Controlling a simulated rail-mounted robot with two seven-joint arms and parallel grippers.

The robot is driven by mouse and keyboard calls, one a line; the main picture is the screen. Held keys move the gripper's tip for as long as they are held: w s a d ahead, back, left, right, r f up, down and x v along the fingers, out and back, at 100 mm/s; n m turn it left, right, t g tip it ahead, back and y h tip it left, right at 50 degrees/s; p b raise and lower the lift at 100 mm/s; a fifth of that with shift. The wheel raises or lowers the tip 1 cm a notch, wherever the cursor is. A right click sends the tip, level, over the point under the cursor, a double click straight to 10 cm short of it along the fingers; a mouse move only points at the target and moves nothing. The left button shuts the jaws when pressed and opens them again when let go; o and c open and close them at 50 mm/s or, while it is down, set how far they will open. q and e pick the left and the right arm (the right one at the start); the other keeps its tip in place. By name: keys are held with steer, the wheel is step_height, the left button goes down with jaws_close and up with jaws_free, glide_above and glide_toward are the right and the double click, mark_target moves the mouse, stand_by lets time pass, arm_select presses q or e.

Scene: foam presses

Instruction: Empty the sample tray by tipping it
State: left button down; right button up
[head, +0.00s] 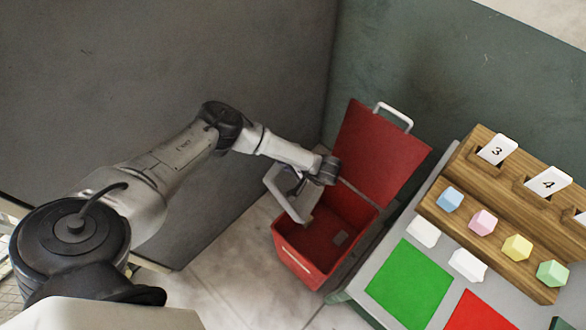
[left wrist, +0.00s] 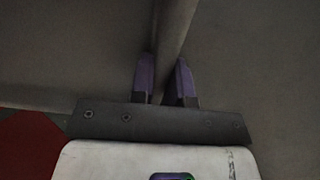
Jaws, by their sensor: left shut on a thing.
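My left gripper (head: 296,183) is over the left rim of an open red bin. It is shut on a pale grey part that I take to be the sample tray (head: 273,184), which looks steeply tilted. In the left wrist view my two purple fingers (left wrist: 164,78) close around a grey bar of it (left wrist: 174,35). The tray's inside is hidden from me, so I cannot tell whether anything is in it. My right gripper is not in view.
The bin's red lid (head: 375,150), with a white handle (head: 394,115), stands open at the back. On the right a grey table carries a green square (head: 410,283), a red square (head: 480,312), white pieces and a wooden stand (head: 435,207) with coloured blocks. Dark walls close off the back.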

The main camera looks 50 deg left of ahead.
arm_select(q)
steer(key=a, duration=0.1)
steer(key=a+f+h+b, duration=0.1)
steer(key=s+a+b, duration=0.1)
steer(key=shift+s+f+t+h, duration=0.1)
steer(key=shift+f+t+h, duration=0.15)
steer(key=shift+t+h, duration=0.05)
steer(key=s+a+f+t+h+b, duration=0.1)
steer(key=a+f+h+b, duration=0.3)
steer(key=f+b, duration=0.4)
steer(key=s+a+f+t+h+b, duration=0.2)
steer(key=a+f+t+h+b, duration=0.1)
steer(key=f+b, duration=0.4)
steer(key=shift+s+a+f+h+b, duration=0.3)
steer(key=shift+a+f+h, duration=0.45)
steer(key=shift+f+h, duration=0.65)
steer(key=shift+w+f, duration=0.1)
steer(key=shift+f, duration=0.05)
